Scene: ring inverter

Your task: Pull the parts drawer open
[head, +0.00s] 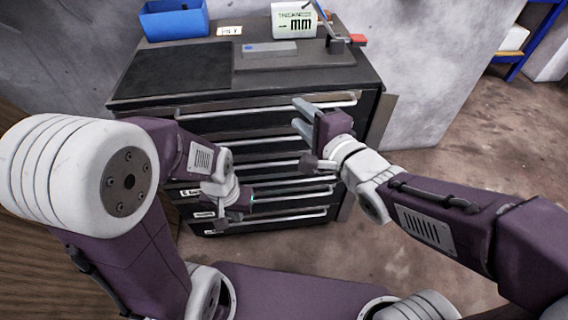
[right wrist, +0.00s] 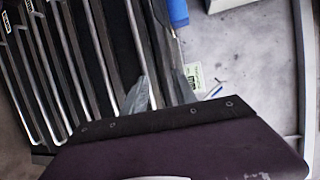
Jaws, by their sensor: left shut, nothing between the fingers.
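A dark drawer cabinet (head: 352,76) stands against the wall, its front a stack of several drawers with long silver handles, such as the top handle (head: 240,106). The drawer fronts look flush. Small labels sit at the left of the lower drawers; I cannot tell which is the parts drawer. My left gripper (head: 250,199) is shut and empty in front of the lower drawers, hiding part of them. My right gripper (head: 302,116) is open, its two fingers apart and pointing at the upper drawers. The handles (right wrist: 93,60) also show in the right wrist view; contact is unclear.
On the cabinet top are a blue bin (head: 173,20), a black mat (head: 176,72), a small card (head: 229,31), a white box (head: 293,21) and a grey plate (head: 300,57). A blue rack (head: 530,45) stands far right. The floor (head: 440,130) to the right is clear.

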